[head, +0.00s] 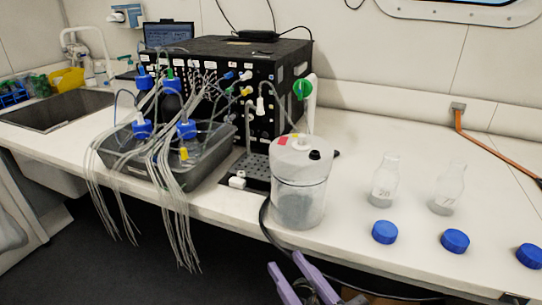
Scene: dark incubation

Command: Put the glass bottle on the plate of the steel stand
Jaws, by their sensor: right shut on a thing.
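Two clear glass bottles stand upright and uncapped on the white bench at right, the left glass bottle (384,182) with a dark marking and the right glass bottle (449,190) beside it. A dark perforated plate (257,166) lies low in front of the black machine; I cannot tell whether it is the steel stand's plate. My right gripper (286,263) shows two purple fingers at the bottom edge, in front of the bench and apart from both bottles. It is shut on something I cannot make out. My left gripper is not in view.
A clear lidded vessel (299,190) stands at the bench's front edge, left of the bottles. Several blue caps (384,232) lie at front right. A grey tub (165,160) with tubing, a black machine (280,72) and a sink (55,108) fill the left. The back right bench is clear.

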